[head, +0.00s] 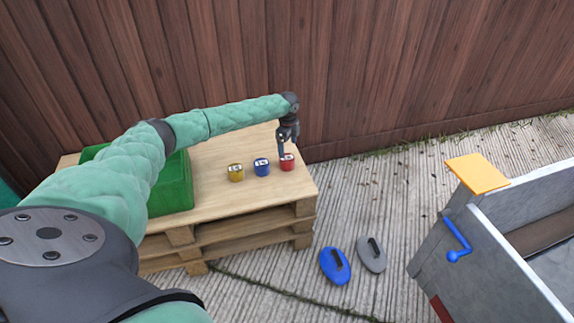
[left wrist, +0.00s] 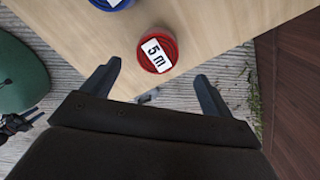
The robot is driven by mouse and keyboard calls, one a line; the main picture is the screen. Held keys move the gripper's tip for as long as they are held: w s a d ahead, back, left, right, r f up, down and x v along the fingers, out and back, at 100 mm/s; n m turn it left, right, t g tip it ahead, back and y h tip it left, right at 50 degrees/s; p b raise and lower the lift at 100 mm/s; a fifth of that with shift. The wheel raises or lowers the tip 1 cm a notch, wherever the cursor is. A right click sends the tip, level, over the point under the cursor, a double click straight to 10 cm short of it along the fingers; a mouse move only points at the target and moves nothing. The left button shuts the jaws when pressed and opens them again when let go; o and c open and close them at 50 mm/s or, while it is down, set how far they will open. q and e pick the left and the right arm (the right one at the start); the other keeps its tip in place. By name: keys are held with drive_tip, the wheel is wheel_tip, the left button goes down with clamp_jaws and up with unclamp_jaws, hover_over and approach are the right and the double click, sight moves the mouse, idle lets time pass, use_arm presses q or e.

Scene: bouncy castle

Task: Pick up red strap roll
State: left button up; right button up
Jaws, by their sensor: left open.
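The red strap roll (head: 287,163) sits on the right part of the wooden pallet table (head: 215,207), at the right end of a row of three rolls. In the left wrist view the red strap roll (left wrist: 157,50) carries a white label reading "5 m". My left gripper (head: 284,150) is above and close to the red roll, pointing down. In the left wrist view its two fingers (left wrist: 158,88) are spread apart, with the roll just beyond the gap between their tips and nothing held.
A blue roll (head: 262,167) and a yellow roll (head: 236,173) stand left of the red one. A green crate (head: 172,186) is at the table's left. A wooden fence (head: 400,60) runs behind.

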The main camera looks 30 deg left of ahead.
sight(287, 158)
use_arm(q)
drive_tip(key=shift+s+f, duration=0.2)
drive_tip(key=shift+f, duration=3.6)
drive_tip(key=c, duration=1.2)
